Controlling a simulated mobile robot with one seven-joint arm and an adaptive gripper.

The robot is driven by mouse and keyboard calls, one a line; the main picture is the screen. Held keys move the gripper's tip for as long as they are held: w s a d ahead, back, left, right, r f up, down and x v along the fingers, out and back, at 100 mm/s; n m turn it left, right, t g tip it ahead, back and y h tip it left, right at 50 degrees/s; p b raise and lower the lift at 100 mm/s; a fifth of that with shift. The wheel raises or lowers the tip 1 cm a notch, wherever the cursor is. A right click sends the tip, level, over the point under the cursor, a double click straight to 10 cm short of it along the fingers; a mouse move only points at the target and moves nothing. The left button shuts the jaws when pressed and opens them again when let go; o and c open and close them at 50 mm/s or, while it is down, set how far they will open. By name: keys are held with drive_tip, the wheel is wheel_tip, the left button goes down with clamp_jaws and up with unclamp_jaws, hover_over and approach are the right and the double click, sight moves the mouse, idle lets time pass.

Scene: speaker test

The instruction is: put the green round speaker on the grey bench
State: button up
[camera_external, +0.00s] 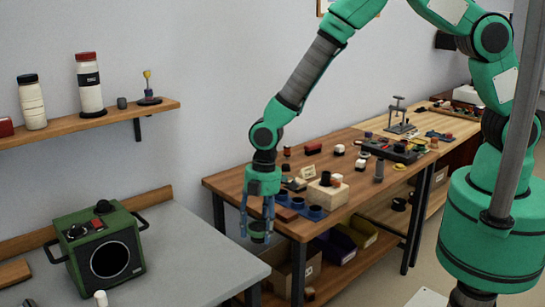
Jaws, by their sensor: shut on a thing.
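My gripper (257,222) points down, with its blue-grey fingers shut on a small round dark green thing, which looks like the green round speaker (259,238). The fingers cover part of its sides. In the picture, it hangs beside the left end of the wooden table and just above the right edge of the grey bench (190,268). It appears clear of both surfaces, but its exact height and depth are hard to tell. The grey bench fills the lower left, and its middle and right part are bare.
A boxy green device (100,248) with a round black front and side handles stands on the bench's left. A small white cylinder (101,298) is near the front. A wooden shelf (80,123) with jars hangs above. The wooden table (245,190) at right is cluttered with small parts.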

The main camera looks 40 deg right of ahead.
sight(258, 238)
drive_tip(key=shift+f, duration=1.75)
drive_tip(key=shift+w, duration=0.1)
drive_tip(key=w+a, duration=0.3)
drive_tip(key=w+a+f+b, duration=0.1)
drive_tip(key=w+a, duration=0.7)
drive_tip(key=shift+w+a+f, duration=0.1)
drive_tip(key=shift+a+f, duration=0.1)
drive_tip(key=shift+f, duration=0.05)
drive_tip(key=shift+f+b, duration=0.45)
drive_tip(key=shift+f, duration=1.25)
drive_tip(key=shift+f, duration=0.2)
